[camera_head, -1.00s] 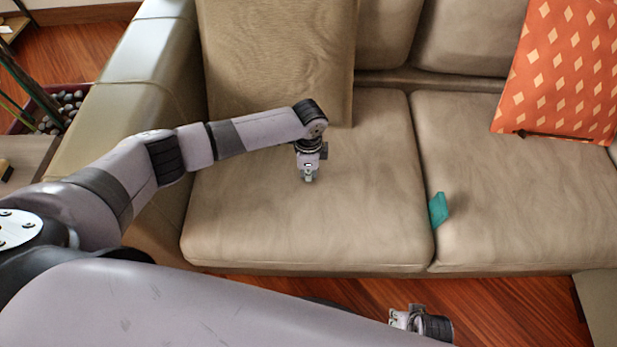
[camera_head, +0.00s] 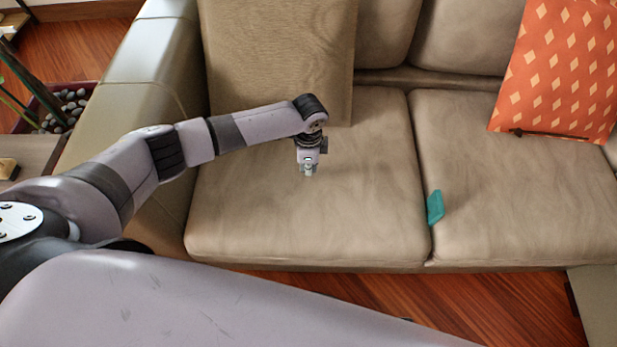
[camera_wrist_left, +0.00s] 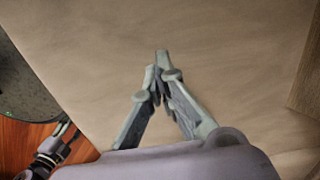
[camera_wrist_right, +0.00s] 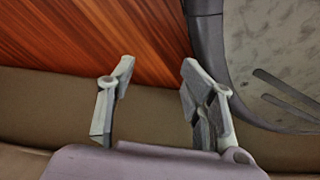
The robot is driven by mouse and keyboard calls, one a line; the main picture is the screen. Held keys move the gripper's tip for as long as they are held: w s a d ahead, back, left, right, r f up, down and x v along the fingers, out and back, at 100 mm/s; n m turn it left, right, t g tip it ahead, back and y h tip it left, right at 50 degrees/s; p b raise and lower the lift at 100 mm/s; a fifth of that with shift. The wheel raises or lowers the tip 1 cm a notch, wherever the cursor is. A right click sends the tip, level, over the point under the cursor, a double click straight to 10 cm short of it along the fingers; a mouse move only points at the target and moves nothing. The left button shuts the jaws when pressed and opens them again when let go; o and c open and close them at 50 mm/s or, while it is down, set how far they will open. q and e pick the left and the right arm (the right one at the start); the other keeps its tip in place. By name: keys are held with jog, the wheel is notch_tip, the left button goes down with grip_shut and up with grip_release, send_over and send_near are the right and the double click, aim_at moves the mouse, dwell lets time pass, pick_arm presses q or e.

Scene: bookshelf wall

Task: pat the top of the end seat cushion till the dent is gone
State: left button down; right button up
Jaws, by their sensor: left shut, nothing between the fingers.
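The end seat cushion (camera_head: 370,215) is the tan left-hand seat of the sofa in the head view. Its top looks nearly smooth, with soft creases; I cannot make out a clear dent. My left gripper (camera_head: 308,173) points down over the middle of this cushion, fingers together and empty. In the left wrist view the shut fingertips (camera_wrist_left: 161,62) are against the cushion's tan fabric (camera_wrist_left: 230,50); I cannot tell whether they touch it. My right gripper (camera_wrist_right: 158,70) is open and empty in the right wrist view, low in front of the sofa.
A tan back pillow (camera_head: 280,60) stands behind the cushion, and the sofa arm (camera_head: 130,90) is at left. A teal item (camera_head: 435,207) sits at the seam with the neighbouring seat. An orange patterned pillow (camera_head: 555,75) leans at right. Wooden floor (camera_head: 480,300) shows in front.

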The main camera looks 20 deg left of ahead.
jog(key=shift+s+d, duration=0.1)
jog(key=shift+s, duration=0.15)
pick_arm(q)
notch_tip(320, 180, up, 3)
jog(key=p, duration=0.3)
jog(key=shift+p, duration=0.4)
pick_arm(e)
jog(key=s+d+f, duration=0.1)
jog(key=s+f, duration=0.1)
jog(key=s, duration=0.4)
jog(key=s+d+f+g, duration=0.1)
jog(key=s+f, duration=0.2)
jog(key=s, duration=0.3)
jog(key=shift+s+d, duration=0.15)
jog(key=shift+d, duration=0.15)
pick_arm(q)
notch_tip(320, 180, up, 8)
pick_arm(e)
jog(key=shift+w+r, duration=0.1)
jog(key=shift+w, duration=0.1)
pick_arm(q)
jog(key=shift+f, duration=0.1)
